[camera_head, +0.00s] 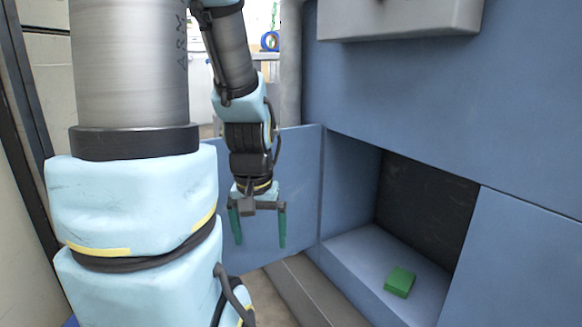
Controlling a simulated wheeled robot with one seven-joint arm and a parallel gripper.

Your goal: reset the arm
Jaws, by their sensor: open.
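My gripper (258,228) hangs pointing down at the end of my arm, left of the press's recess. Its two green fingers are apart with nothing between them. My arm fills much of the left side of the view, with a large pale blue and metal part close to the camera.
The blue press (530,110) takes up the right side. Its open recess (345,240) holds a small green block (399,282) on the recess floor. A blue panel (298,175) stands behind my gripper. A grey box (400,18) juts out above.

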